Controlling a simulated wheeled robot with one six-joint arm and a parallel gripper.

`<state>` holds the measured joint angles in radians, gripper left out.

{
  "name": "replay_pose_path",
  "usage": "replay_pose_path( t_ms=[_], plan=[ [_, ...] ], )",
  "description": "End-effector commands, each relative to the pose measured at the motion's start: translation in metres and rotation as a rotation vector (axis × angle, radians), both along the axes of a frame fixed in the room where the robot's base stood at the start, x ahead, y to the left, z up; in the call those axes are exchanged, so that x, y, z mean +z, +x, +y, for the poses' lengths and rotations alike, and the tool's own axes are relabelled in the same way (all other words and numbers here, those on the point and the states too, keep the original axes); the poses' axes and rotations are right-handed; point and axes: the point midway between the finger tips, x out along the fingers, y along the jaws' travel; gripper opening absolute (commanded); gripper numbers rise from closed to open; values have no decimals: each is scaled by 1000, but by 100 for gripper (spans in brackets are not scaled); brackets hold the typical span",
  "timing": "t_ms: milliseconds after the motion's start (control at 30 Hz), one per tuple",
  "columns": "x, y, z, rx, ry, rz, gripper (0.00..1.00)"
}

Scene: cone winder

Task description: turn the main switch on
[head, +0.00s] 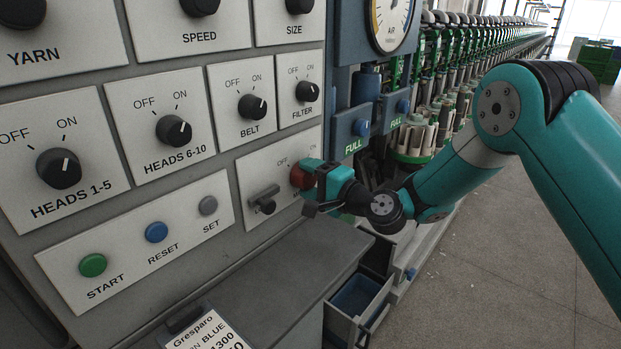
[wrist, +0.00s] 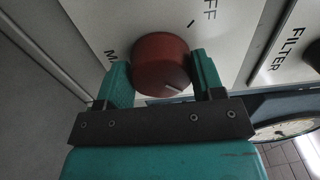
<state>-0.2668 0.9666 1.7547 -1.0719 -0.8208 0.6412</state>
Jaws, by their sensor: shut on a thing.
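The main switch (head: 300,178) is a round red knob on the lower right plate of the grey panel. In the wrist view the red knob (wrist: 160,62) sits between the two teal fingers of my gripper (wrist: 160,75). My gripper (head: 314,180) is shut on it from the right in the head view. The knob's white line lies at its lower right in the wrist view, turned away from the OFF tick at the upper right.
The BELT knob (head: 252,107) and FILTER knob (head: 307,91) are above. A grey ledge (head: 270,285) and an open drawer (head: 357,300) lie below. Free floor is at right.

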Motion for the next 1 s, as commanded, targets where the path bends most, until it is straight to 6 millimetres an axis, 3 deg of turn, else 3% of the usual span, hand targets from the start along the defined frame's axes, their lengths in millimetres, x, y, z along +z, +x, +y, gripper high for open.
replay_pose_path(
  t_ms=[467, 500, 600, 1000],
  plan=[
    [-2, 0, -1, -3, 9, 16, 38],
    [-2, 0, -1, -3, 9, 16, 64],
    [-2, 0, -1, -2, 8, 15, 87],
    [-3, -5, -7, -1, 7, 14, 87]
  ],
)
